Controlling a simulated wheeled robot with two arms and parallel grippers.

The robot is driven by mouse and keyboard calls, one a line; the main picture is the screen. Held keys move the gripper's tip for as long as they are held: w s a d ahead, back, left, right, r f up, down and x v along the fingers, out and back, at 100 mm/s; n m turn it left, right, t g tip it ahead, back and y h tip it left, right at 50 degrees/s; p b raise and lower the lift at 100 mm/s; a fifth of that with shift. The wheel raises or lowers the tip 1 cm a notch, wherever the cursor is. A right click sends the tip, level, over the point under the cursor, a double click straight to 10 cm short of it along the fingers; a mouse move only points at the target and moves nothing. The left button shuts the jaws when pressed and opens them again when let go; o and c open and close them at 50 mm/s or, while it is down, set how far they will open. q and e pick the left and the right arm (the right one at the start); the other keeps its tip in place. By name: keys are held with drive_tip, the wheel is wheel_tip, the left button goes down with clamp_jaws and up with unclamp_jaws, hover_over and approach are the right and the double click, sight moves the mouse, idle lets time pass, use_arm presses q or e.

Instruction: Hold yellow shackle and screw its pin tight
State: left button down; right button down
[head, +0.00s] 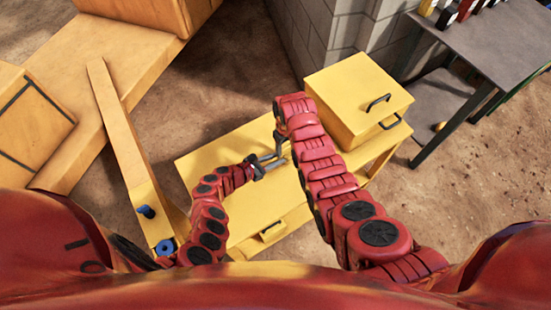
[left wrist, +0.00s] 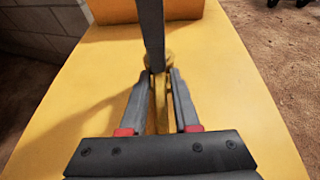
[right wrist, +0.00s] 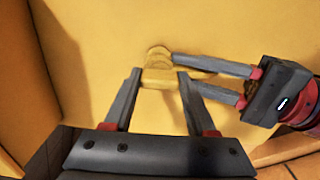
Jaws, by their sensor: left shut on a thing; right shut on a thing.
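The yellow shackle (right wrist: 159,52) is held just above a yellow tabletop (head: 215,160), and its colour blends with the surface. My left gripper (head: 282,160) is shut on the shackle body. In the left wrist view, yellow metal (left wrist: 160,105) lies between its fingers (left wrist: 160,100). My right gripper (right wrist: 158,78) comes in from above, shut on a yellow piece at the shackle's end, which looks like the pin (right wrist: 163,78). A dark right finger (left wrist: 152,35) crosses the left wrist view and hides part of the shackle. The thread and the pin's seating cannot be made out.
A yellow box (head: 350,90) with a dark handle stands at the table's back right. A grey block wall (head: 320,35) rises behind. A dark bench (head: 490,45) stands at the right. A yellow beam (head: 120,125) lies left of the table. The tabletop's front is clear.

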use_arm(q)
drive_tip(key=shift+w+d+r, duration=0.1)
drive_tip(key=shift+r, duration=0.05)
use_arm(e)
drive_tip(key=shift+s+a, duration=0.2)
drive_tip(key=shift+a, duration=0.05)
drive_tip(key=m, duration=0.4)
drive_tip(key=shift+f+m, duration=0.1)
drive_tip(key=shift+m, duration=0.3)
use_arm(q)
drive_tip(key=shift+d, duration=0.1)
use_arm(e)
drive_tip(key=m, duration=0.4)
drive_tip(key=shift+m, duration=0.4)
drive_tip(key=shift+f, duration=0.1)
